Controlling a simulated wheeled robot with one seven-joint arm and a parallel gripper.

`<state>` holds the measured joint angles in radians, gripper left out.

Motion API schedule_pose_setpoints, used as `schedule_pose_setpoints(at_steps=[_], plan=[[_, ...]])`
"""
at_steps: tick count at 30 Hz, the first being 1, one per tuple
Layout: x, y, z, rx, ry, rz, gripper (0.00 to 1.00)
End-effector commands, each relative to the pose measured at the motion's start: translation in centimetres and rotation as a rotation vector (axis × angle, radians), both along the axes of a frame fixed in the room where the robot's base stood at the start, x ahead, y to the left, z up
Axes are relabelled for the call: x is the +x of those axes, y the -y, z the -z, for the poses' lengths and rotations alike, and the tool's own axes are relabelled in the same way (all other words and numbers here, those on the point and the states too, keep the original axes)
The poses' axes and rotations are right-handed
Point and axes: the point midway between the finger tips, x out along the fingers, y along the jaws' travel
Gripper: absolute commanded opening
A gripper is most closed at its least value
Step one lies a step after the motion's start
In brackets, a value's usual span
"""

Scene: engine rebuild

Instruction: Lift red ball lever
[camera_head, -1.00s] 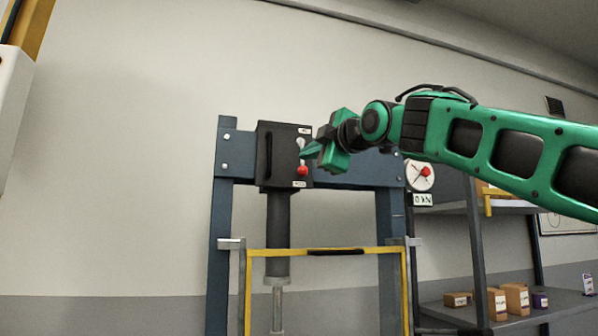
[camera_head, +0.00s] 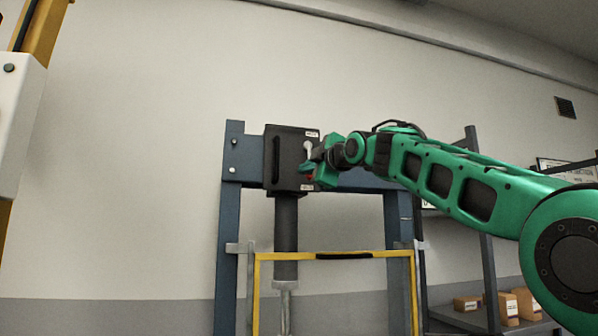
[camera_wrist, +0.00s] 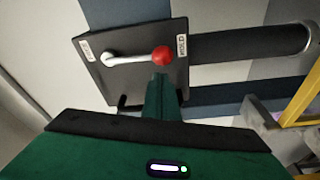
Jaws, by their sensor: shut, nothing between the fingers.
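The red ball (camera_head: 310,178) is at the lower end of a light grey lever (camera_head: 308,148) on a black box high on the press frame. In the wrist view the ball (camera_wrist: 163,56) lies by the HOLD label, with the lever arm (camera_wrist: 125,60) running left from it to its pivot. My gripper (camera_head: 304,168) is shut and empty, and partly covers the ball and lever in the head view. In the wrist view its green fingertips (camera_wrist: 161,78) point at the ball and end very close to it; I cannot tell whether they touch.
The black valve box (camera_head: 283,178) is fixed to the blue press frame (camera_head: 233,200), above a dark cylinder (camera_head: 286,235). A yellow guard frame (camera_head: 292,256) stands below. A shelf with boxes (camera_head: 467,303) is at the right. A bare wall is behind.

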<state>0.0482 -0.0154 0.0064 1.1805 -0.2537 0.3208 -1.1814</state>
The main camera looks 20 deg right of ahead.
Motion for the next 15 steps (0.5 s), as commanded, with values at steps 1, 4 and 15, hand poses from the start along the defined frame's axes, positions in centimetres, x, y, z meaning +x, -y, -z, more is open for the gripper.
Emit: schedule_pose_setpoints(at_steps=[1, 4, 15], plan=[[0.17, 0.38, 0.1, 0.0, 0.0, 0.002, 0.0], [0.3, 0.66, 0.16, 0.0, 0.001, 0.001, 0.0], [0.32, 0.73, 0.19, -0.001, 0.0, 0.001, 0.0]])
